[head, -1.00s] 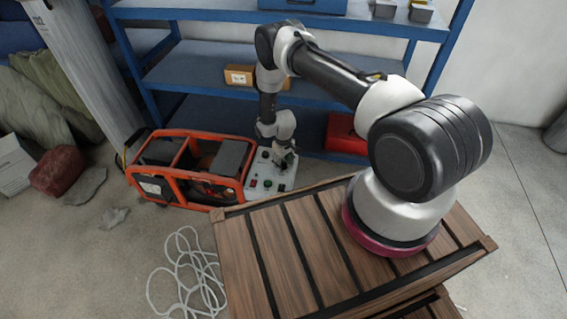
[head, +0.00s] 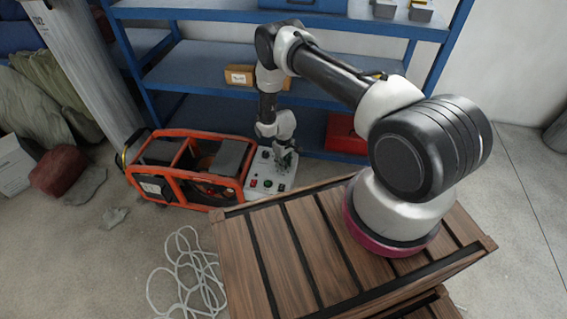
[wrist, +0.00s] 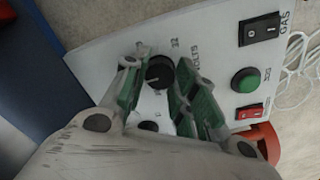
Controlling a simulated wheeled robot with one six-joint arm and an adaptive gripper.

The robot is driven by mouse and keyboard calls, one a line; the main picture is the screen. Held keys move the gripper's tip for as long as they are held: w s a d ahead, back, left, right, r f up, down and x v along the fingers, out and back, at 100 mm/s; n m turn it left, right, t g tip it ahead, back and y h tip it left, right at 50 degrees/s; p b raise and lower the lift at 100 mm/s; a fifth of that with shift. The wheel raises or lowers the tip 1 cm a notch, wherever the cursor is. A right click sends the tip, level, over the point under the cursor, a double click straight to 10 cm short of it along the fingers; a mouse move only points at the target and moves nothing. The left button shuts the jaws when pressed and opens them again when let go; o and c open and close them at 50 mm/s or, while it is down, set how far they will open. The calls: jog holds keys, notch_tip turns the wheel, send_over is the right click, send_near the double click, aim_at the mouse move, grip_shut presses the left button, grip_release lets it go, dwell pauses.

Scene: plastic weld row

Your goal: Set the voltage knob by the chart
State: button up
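The black voltage knob (wrist: 159,72) sits on the white control panel (wrist: 95,60), beside the printed word VOLTS, in the wrist view. My gripper (wrist: 156,85) has its two green-padded fingers on either side of the knob. A gap shows between the right finger and the knob; the left finger is close to it, and I cannot tell if it touches. In the head view my gripper (head: 284,158) is over the far end of the panel (head: 268,186) and hides the knob. A number 32 is printed near the knob. No chart is readable.
A green button (wrist: 245,80), a black rocker switch (wrist: 261,29) and a red switch (wrist: 249,113) are on the same panel. An orange-framed machine (head: 188,168) stands to the panel's left. Blue shelving (head: 210,66) stands behind; a white cable (head: 187,270) lies on the floor.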

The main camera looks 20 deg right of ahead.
jog(key=shift+w+r, duration=0.1)
jog(key=shift+r, duration=0.25)
jog(key=shift+o, duration=0.3)
notch_tip(320, 180, up, 11)
jog(key=shift+r, duration=0.15)
